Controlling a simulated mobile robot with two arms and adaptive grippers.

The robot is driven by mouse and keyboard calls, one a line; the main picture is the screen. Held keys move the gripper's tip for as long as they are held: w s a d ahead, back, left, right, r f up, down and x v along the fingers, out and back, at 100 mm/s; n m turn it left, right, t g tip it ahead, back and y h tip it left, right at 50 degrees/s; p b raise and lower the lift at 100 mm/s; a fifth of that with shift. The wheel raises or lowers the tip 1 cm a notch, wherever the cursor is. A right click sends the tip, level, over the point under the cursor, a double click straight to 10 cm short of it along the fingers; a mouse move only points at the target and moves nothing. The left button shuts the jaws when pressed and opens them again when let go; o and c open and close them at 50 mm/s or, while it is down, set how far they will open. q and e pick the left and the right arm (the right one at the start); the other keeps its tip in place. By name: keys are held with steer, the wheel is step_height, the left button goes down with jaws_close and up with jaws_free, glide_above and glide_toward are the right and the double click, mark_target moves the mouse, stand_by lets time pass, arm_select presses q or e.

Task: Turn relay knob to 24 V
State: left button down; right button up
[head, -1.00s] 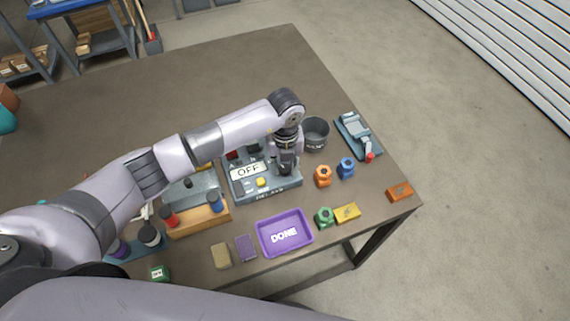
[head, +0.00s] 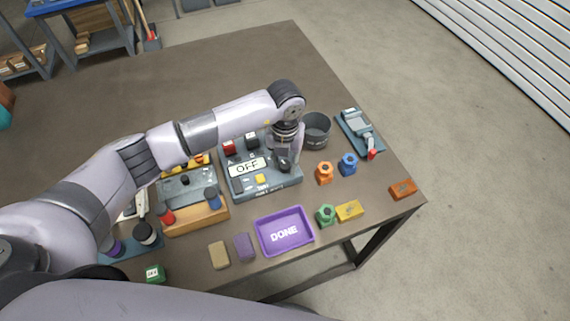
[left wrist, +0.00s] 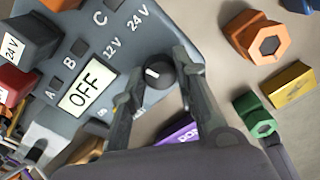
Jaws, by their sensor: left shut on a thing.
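The grey relay box (head: 252,186) stands on the table in the head view, and its display (head: 247,166) reads OFF. In the left wrist view the black round relay knob (left wrist: 158,73) is on the panel (left wrist: 150,40), with a white pointer mark on its left part. The labels 12 V (left wrist: 112,47) and 24 V (left wrist: 138,17) are printed up and left of it; a third label is partly hidden by a finger. My left gripper (head: 284,164) is shut on the knob, one finger on each side. My right gripper is not in view.
A purple DONE tray (head: 262,243) lies in front of the box. Orange (head: 324,173), blue (head: 348,164) and green (head: 326,214) nut-like parts stand to the right. A dark cup (head: 316,130) is just beyond my gripper. The table's far part is clear.

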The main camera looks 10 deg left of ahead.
arm_select(q)
steer(key=m+b, duration=0.5)
steer(key=shift+f+m, duration=0.2)
steer(key=shift+m, duration=0.1)
steer(key=m+b, duration=0.2)
steer(key=b, duration=0.1)
steer(key=shift+r, duration=0.1)
steer(key=shift+r+m+b, duration=0.1)
steer(key=shift+m+b, duration=0.3)
steer(key=shift+m, duration=0.3)
steer(key=c, duration=1.2)
jaws_free()
steer(key=shift+c, duration=0.2)
